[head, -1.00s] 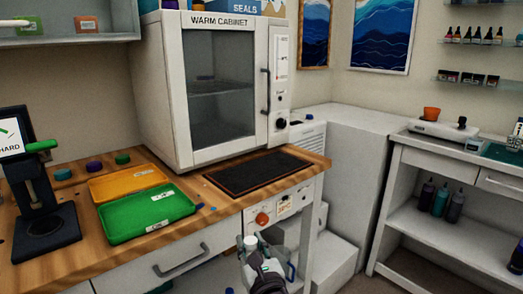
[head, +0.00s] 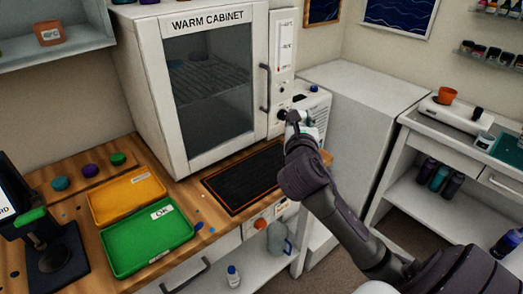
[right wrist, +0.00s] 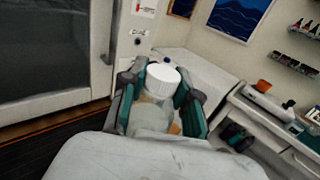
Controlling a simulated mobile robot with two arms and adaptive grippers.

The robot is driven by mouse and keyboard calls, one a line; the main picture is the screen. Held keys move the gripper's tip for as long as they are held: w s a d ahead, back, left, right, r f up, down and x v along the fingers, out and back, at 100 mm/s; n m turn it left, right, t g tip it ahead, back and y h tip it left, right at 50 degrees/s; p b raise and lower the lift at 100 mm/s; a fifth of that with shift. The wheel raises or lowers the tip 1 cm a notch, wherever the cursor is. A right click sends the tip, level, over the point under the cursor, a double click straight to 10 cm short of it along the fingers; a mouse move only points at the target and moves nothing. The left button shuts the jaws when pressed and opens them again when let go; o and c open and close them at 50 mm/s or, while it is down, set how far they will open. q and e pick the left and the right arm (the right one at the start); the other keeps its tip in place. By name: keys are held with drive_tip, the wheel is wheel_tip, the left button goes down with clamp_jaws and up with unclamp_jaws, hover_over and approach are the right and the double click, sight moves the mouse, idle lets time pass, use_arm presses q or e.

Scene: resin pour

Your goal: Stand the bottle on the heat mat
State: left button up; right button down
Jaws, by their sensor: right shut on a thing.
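The heat mat (head: 222,190) is a flat black pad with an orange border, lying on the wooden bench in front of the warm cabinet. Its edge also shows at lower left in the right wrist view (right wrist: 55,135). My right gripper (head: 303,126) is in the air beyond the mat's right end. It is shut on a pale, translucent bottle (right wrist: 150,117) with a white cap, held between green finger pads. The cap faces up in the wrist view. The bottle's base is hidden, and the bottle is mostly hidden in the head view. My left gripper is not in view.
The warm cabinet (head: 205,90) stands right behind the mat. A green tray (head: 150,243) and an orange tray (head: 125,198) lie to its left. A small white bottle (head: 233,277) and a grey jug (head: 277,238) are on the lower shelf. The mat is bare.

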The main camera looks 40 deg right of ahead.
drive_tip(key=shift+w+a, duration=0.25)
drive_tip(key=shift+w, duration=0.05)
drive_tip(key=w+a+f+b, duration=0.1)
drive_tip(key=w+a+f, duration=0.4)
drive_tip(key=w+f, duration=0.4)
drive_tip(key=shift+w+f, duration=0.2)
drive_tip(key=shift+f, duration=0.4)
drive_tip(key=shift+f, duration=0.15)
drive_tip(key=c, duration=0.8)
unclamp_jaws()
drive_tip(key=shift+c, duration=0.2)
